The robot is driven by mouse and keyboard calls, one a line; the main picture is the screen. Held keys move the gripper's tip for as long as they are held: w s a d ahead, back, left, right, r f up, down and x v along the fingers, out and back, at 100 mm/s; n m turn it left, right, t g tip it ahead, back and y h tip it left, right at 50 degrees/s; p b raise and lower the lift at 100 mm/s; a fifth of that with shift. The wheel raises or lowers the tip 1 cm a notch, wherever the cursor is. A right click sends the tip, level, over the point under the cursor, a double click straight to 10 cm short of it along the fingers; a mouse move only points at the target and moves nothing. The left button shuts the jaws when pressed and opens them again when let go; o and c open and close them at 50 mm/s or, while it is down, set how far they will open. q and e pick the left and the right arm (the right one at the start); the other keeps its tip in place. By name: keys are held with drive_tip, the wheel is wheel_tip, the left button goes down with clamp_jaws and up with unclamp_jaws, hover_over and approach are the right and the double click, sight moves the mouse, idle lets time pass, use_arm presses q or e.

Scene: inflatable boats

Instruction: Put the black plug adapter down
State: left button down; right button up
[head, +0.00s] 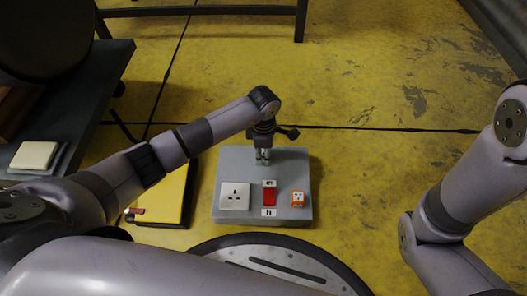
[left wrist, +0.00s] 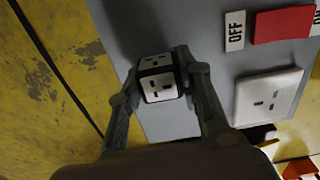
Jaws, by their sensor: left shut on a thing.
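The black plug adapter is a small black cube with white socket faces (left wrist: 160,86), seen in the left wrist view. My left gripper (left wrist: 158,74) is shut on it, one finger on each side. In the head view my left gripper (head: 263,156) points down over the back middle of a grey board (head: 225,165). The adapter is mostly hidden by the gripper there. I cannot tell whether the adapter touches the board. My right arm shows at the right edge, but its gripper is out of the picture.
The grey board carries a white wall socket (head: 235,196), a red switch (head: 269,194) with ON/OFF labels and an orange adapter (head: 298,198). A yellow case (head: 168,195) lies left of it. A dark bench (head: 100,80) with a cream block (head: 34,155) stands at left.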

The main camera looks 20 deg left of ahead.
use_arm(q)
drive_tip(key=shift+f, duration=0.3)
drive_tip(key=c, duration=1.1)
unclamp_jaws()
drive_tip(key=shift+r, duration=0.1)
